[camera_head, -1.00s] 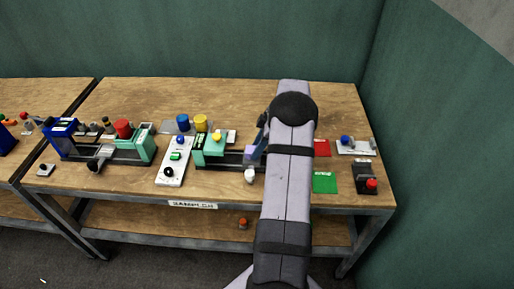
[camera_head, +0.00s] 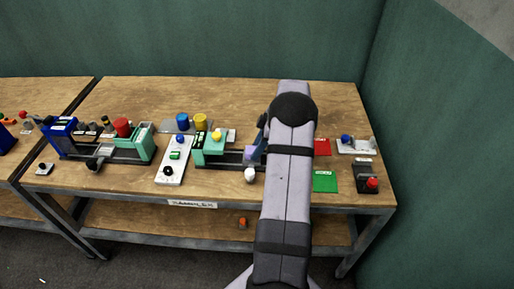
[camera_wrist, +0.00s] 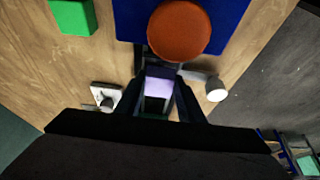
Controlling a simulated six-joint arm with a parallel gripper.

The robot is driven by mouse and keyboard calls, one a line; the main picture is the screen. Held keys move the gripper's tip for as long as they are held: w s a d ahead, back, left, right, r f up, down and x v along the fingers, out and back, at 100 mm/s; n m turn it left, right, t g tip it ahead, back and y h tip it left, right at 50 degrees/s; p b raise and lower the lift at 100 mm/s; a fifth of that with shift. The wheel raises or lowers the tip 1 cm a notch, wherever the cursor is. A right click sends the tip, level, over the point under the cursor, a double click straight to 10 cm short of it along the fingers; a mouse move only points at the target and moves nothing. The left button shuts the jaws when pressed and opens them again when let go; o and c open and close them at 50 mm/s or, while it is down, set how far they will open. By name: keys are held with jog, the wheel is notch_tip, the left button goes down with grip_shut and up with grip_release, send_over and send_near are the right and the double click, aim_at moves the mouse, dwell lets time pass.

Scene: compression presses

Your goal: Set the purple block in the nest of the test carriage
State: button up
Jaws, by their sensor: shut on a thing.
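The purple block (camera_wrist: 160,86) is between the two fingers of my gripper (camera_wrist: 158,98) in the wrist view, and the gripper is shut on it. In the head view the purple block (camera_head: 249,153) shows at the left edge of my arm, over the dark rail (camera_head: 222,162) of the press with a teal end (camera_head: 212,147). I cannot tell whether the block touches the carriage; the nest is hidden by the gripper and block. A white knob (camera_wrist: 216,91) sits beside the gripper, and it also shows in the head view (camera_head: 250,175).
A blue housing with an orange cap (camera_wrist: 179,30) stands close beyond the fingers. A white control box (camera_head: 173,164) is left of the press, and another press (camera_head: 122,150) is farther left. Green (camera_head: 325,181) and red (camera_head: 321,147) pads lie right of my arm.

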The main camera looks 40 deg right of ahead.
jog(key=shift+f+b, duration=0.3)
jog(key=shift+f, duration=0.1)
jog(key=o, duration=1.1)
jog(key=shift+d+r, duration=0.1)
jog(key=shift+r, duration=0.05)
jog(key=b+v, duration=0.1)
jog(key=v, duration=0.6)
jog(key=shift+b, duration=0.35)
jog(key=shift+r, duration=0.1)
